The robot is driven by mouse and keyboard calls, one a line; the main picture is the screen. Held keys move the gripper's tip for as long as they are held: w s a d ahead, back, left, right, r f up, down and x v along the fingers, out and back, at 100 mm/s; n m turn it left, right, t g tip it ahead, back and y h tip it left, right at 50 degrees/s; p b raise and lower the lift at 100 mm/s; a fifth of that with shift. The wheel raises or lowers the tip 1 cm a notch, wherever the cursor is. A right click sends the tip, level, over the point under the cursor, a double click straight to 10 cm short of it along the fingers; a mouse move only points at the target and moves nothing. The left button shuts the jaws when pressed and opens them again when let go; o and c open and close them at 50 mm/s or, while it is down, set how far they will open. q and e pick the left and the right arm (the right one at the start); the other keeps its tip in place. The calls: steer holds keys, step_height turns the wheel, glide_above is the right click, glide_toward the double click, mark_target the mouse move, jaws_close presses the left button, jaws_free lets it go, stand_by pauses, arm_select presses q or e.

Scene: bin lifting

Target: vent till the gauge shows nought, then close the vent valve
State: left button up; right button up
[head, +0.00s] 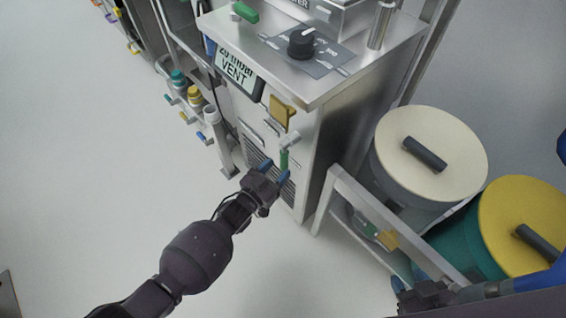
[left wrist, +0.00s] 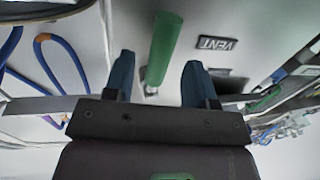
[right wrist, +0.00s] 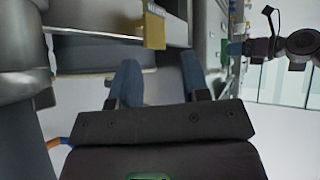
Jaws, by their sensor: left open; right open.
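The gauge display (head: 235,72) on the metal cabinet shows "VENT" under a partly covered line that looks like "20 mbar". The vent valve's green handle (head: 284,160) points up and down on the cabinet front. My left gripper (head: 275,170) is open at this handle. In the left wrist view the green handle (left wrist: 163,45) lies between the two blue fingers, with a gap on each side, beside a "VENT" label (left wrist: 217,43). My right gripper (right wrist: 160,78) is open and empty. It is low at the right in the head view, mostly dark and partly hidden.
A black knob (head: 301,42) and a green handle (head: 245,12) are on the cabinet top. A yellow handle (head: 282,111) sits above the vent valve. A cream-lidded drum (head: 440,140) and a yellow-lidded drum (head: 515,210) stand at the right behind a metal rail (head: 400,230).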

arm_select(q)
steer(key=p+v, duration=0.1)
steer(key=v, duration=0.6)
arm_select(e)
steer(key=shift+s+d+r, duration=0.1)
steer(key=shift+s, duration=0.1)
